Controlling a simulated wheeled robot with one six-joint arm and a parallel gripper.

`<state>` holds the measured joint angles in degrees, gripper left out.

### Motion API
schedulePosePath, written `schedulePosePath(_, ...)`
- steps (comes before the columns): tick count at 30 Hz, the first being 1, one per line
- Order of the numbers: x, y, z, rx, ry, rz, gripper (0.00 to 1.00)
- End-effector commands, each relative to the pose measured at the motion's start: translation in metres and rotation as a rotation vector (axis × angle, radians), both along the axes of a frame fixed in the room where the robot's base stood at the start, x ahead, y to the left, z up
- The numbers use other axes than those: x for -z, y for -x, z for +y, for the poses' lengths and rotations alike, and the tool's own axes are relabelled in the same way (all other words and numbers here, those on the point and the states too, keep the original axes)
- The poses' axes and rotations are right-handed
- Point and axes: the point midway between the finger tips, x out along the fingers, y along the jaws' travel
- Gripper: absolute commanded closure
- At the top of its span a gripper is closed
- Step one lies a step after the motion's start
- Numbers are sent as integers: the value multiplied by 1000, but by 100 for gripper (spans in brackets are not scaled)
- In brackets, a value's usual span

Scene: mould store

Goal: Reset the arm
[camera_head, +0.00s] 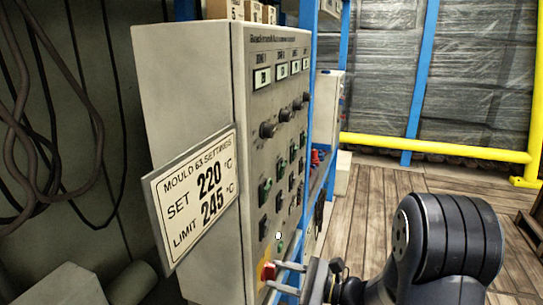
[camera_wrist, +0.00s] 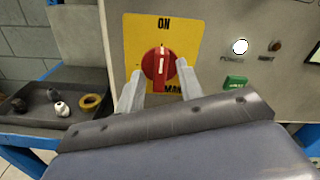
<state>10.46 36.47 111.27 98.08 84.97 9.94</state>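My gripper (camera_wrist: 159,72) is in front of a red rotary switch (camera_wrist: 158,63) on a yellow plate (camera_wrist: 187,38) marked ON at the top. Its two pale fingers are apart, one on each side of the red knob, with nothing seen gripped. Whether they touch it is unclear. The white mark on the knob points up towards ON. In the head view my gripper (camera_head: 289,277) is low at the right of the control cabinet (camera_head: 190,85), by the same red and yellow switch (camera_head: 267,271). My dark arm (camera_head: 440,245) is at lower right.
A sign (camera_head: 198,195) reads mould 63 settings, set 220 °C, limit 245 °C. A white lamp (camera_wrist: 240,46) marked POWER looks lit, above a green button (camera_wrist: 235,83). A dark tray (camera_wrist: 60,95) holds small parts. Wooden floor lies open behind; a yellow rail (camera_head: 435,147) crosses it.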

Motion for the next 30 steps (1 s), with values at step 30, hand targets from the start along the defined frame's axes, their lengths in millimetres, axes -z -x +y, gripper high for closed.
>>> schedulePosePath(30,0,0,0,-1,173,-475,65)
